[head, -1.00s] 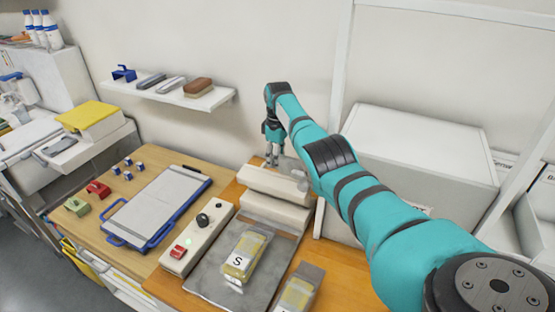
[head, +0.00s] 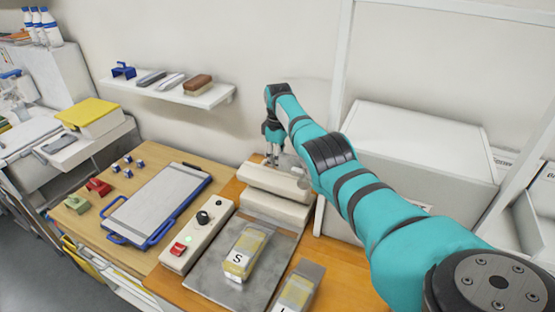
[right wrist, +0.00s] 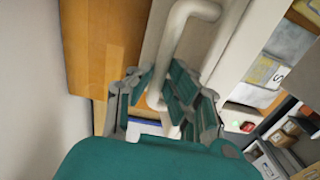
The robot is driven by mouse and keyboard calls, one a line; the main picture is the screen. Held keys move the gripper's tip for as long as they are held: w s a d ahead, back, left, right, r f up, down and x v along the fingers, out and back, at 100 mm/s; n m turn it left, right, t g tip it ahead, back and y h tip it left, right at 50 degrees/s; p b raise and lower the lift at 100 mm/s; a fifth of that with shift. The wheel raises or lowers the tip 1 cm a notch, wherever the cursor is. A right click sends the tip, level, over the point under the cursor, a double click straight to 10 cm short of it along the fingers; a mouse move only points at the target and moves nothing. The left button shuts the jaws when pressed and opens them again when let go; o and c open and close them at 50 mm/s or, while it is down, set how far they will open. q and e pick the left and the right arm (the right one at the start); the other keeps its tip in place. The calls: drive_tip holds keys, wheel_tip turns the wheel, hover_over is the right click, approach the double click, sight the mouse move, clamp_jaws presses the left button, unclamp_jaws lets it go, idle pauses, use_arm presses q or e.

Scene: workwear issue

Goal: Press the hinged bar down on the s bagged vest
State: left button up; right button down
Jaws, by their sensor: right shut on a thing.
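The s bagged vest (head: 245,255), a clear bag with yellowish contents and an "S" label, lies flat on the grey metal plate (head: 212,281) in the head view. Behind it is the cream hinged bar (head: 275,183), raised above its cream base (head: 275,209). My right gripper (head: 272,158) is at the far side of the bar, shut on the bar's handle. In the right wrist view the pale bent handle (right wrist: 178,30) runs between the fingers of my right gripper (right wrist: 166,95). The vest also shows there (right wrist: 262,72). My left gripper is not in view.
A control box (head: 198,236) with a red switch and black knob stands left of the plate. Another bagged vest (head: 298,288) lies at the right front. A blue-framed clipboard-like tray (head: 157,203) is further left. A large white box (head: 420,150) stands behind my right arm.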

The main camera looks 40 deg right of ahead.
sight(271, 169)
drive_tip(key=shift+s+a+r+h+p, duration=0.1)
drive_tip(key=shift+a+h+p, duration=0.1)
drive_tip(key=shift+h+p, duration=0.3)
drive_tip(key=a+p, duration=0.1)
drive_tip(key=p, duration=0.1)
drive_tip(key=s+a+t+h+p, duration=0.1)
drive_tip(key=p, duration=0.1)
drive_tip(key=shift+s+a+r+h, duration=0.1)
drive_tip(key=shift+s+a+h, duration=0.05)
drive_tip(key=shift+a+h, duration=0.15)
drive_tip(key=shift+s+a+t+h, duration=0.25)
drive_tip(key=shift+a+t+h, duration=0.15)
drive_tip(key=shift+a+h, duration=0.2)
